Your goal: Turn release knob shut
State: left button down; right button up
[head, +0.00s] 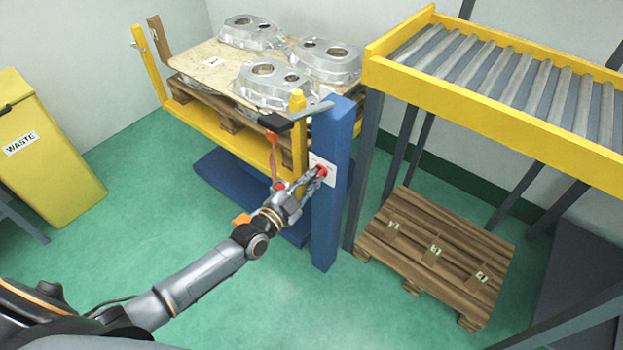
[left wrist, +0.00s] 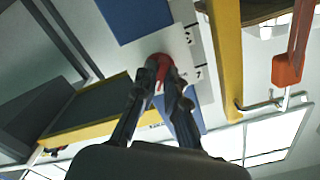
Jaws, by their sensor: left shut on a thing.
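The red release knob (head: 321,170) sits on a white plate (head: 329,161) on the blue post (head: 331,205) of the lift table. My left gripper (head: 315,175) reaches it from the front left and is shut on it. In the left wrist view the two dark fingers (left wrist: 163,80) close around the red knob (left wrist: 161,63), which they partly hide. The white plate with small dark marks (left wrist: 190,50) shows beside it. The knob's angle cannot be read. My right gripper is not in view.
An orange-red lever (head: 272,155) hangs close beside my left gripper; it also shows in the left wrist view (left wrist: 288,68). Castings (head: 268,82) lie on the yellow-railed lift table. A roller conveyor (head: 500,75) and an empty pallet (head: 435,255) stand right.

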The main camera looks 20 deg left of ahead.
pick_arm(q)
jog(key=n, duration=0.2)
jog(key=shift+n, duration=0.3)
jog(key=n, duration=0.3)
jog(key=shift+n+p, duration=0.3)
jog(key=shift+p, duration=0.05)
jog(key=shift+n, duration=0.9)
jog(key=n, duration=0.3)
jog(key=shift+d+n, duration=0.1)
jog(key=shift+n, duration=2.1)
jog(key=shift+n+b, duration=0.3)
jog(key=shift+n, duration=0.3)
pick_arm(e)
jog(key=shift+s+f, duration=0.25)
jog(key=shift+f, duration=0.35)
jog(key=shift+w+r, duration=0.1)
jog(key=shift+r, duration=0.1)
